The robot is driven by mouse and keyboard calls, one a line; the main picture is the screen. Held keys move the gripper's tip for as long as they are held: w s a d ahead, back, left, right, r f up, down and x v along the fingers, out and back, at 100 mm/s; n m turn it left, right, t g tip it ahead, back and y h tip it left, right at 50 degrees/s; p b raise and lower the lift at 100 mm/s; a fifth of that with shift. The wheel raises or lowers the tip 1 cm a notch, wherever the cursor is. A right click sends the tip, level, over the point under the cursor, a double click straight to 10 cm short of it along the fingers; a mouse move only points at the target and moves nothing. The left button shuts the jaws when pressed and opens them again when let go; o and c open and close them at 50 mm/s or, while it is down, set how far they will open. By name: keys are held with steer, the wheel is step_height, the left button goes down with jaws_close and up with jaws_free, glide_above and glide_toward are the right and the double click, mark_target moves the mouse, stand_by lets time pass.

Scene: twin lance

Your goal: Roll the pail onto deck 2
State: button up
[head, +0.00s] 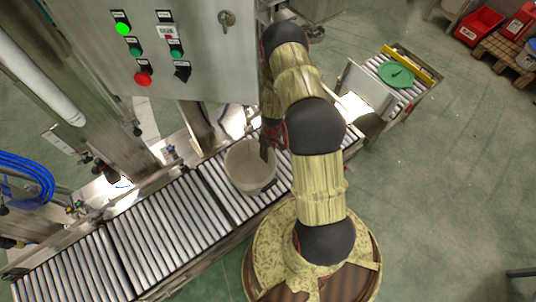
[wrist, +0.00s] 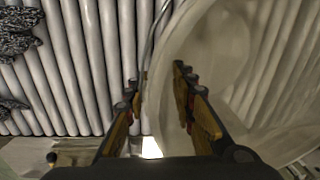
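The pail (head: 250,168) is a pale, round, open container standing upright on the roller conveyor (head: 166,229). It stands on the section to the right of a dark crosswise gap, partly under my arm. My gripper (head: 268,146) is at the pail's upper right rim. In the wrist view my gripper (wrist: 158,88) has its two fingers spread apart. The pail's curved translucent wall (wrist: 235,60) fills the right side there, with its edge passing between the fingers or just behind them. I cannot tell whether a finger touches it. No deck number is legible.
A control panel (head: 165,50) with a lit green button overhangs the conveyor. A far roller section (head: 402,95) holds a green lid (head: 396,74) by a yellow bar (head: 408,62). Blue hoses (head: 28,172) hang left. The right floor is clear.

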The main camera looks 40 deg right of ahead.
step_height(320, 180, up, 12)
steer(key=d, duration=0.1)
steer(key=shift+f, duration=0.2)
